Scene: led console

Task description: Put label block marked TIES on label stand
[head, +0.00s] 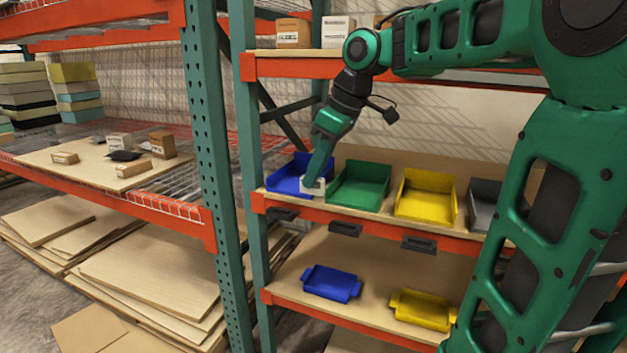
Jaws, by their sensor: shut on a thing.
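My gripper (315,181) reaches down to the front of the right rack's bin shelf, in front of the blue bin (285,178) and close to the green bin. It is shut on a small whitish block (312,188), partly hidden by the fingers. No marking can be read on the block, so I cannot tell whether it says TIES. The block is above the beam, between the left and middle holders.
A green bin (359,185), a yellow bin (427,196) and a grey bin (484,205) share the shelf. Blue (331,284) and yellow (423,310) trays lie below. A teal post (213,150) stands left. Small boxes (162,144) lie on the left rack's board.

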